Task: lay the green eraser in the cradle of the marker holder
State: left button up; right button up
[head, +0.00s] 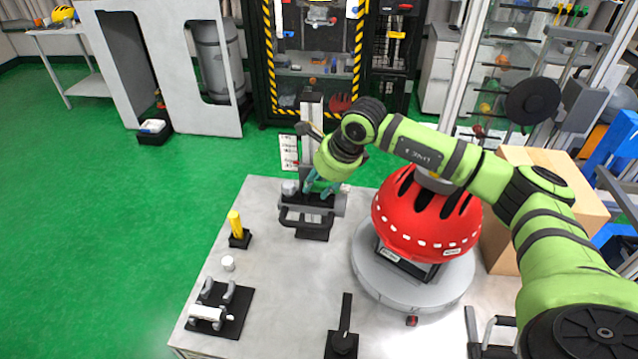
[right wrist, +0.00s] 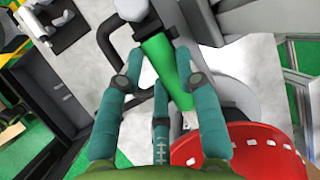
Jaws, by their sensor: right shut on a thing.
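My right gripper (head: 321,186) is at the dark tray of a grey fixture (head: 313,228) with a black loop handle. In the right wrist view its teal fingers (right wrist: 163,75) are closed around a bright green tapered piece (right wrist: 160,52), which I take as the green eraser. In the head view the fingers hide it. A black plate with two grey hoops (head: 240,312) and a white roll is at the table's near left. A yellow cylinder (head: 235,223) stands upright in a small black base. I cannot tell for certain which fixture is the marker holder. My left gripper is not in view.
A red helmet (head: 425,220) sits on a round grey stand right of the gripper, under my right arm. A small white cylinder (head: 228,263) and a black lever (head: 344,335) are on the grey table (head: 285,290). The table's middle is bare.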

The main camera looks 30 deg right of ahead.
dwell(0.3)
jog(key=o, duration=1)
jog(key=shift+o, duration=0.2)
jog(key=shift+r+p, duration=1.75)
jog(key=shift+r, duration=1.75)
